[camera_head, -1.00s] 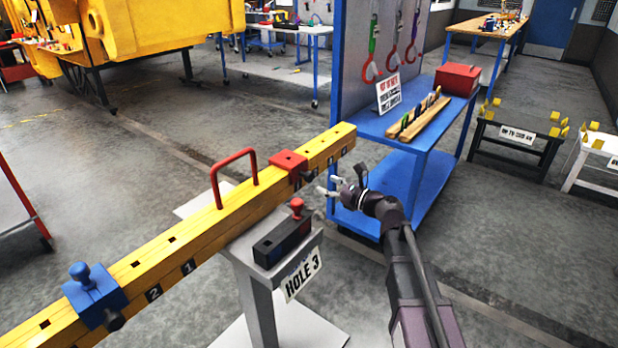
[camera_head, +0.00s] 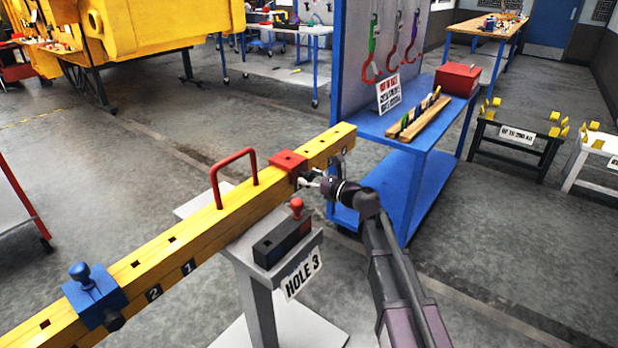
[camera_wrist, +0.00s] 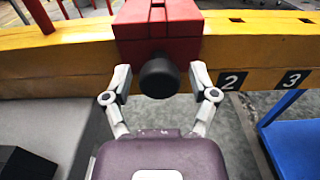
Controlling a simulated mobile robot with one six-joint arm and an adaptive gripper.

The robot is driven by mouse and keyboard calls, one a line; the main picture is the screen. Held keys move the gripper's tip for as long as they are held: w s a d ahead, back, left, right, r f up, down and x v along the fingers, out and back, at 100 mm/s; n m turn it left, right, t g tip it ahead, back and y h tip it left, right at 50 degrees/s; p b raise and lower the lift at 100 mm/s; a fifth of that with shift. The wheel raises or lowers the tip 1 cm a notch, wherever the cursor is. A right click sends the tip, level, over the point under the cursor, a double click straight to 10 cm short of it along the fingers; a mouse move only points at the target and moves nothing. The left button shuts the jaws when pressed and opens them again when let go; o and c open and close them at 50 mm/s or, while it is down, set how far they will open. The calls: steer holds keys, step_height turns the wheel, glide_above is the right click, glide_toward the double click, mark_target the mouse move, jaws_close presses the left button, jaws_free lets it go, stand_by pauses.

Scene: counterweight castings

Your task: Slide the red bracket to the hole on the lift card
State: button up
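The red bracket (camera_head: 288,163) sits around the yellow beam (camera_head: 240,196), right of the red handle. Its black knob (camera_wrist: 159,78) faces my gripper in the wrist view. My gripper (camera_wrist: 160,82) is open, with one finger on each side of the knob and small gaps showing. In the head view my gripper (camera_head: 312,180) is at the bracket's near side. The lift card (camera_head: 302,277) reads "HOLE 3" and hangs on the stand below. In the wrist view, a 2 mark (camera_wrist: 231,82) and a 3 mark (camera_wrist: 291,79) lie right of the bracket.
A blue bracket (camera_head: 95,292) sits on the beam's left part. A red handle (camera_head: 216,185) arches over the beam. A dark box (camera_head: 275,246) with a red knob (camera_head: 297,204) stands on the grey stand. A blue cart (camera_head: 400,135) is behind the beam's right end.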

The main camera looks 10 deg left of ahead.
jaws_close()
steer(key=w+d, duration=0.2)
steer(key=w, duration=0.3)
steer(key=w+d, duration=0.2)
steer(key=w, duration=0.4)
steer(key=w+d, duration=0.2)
steer(key=w, duration=0.3)
steer(key=shift+w+d, duration=0.35)
steer(key=shift+d, duration=0.05)
steer(key=shift+o, duration=1.9)
jaws_free()
steer(key=v, duration=1.2)
steer(key=shift+s, duration=0.1)
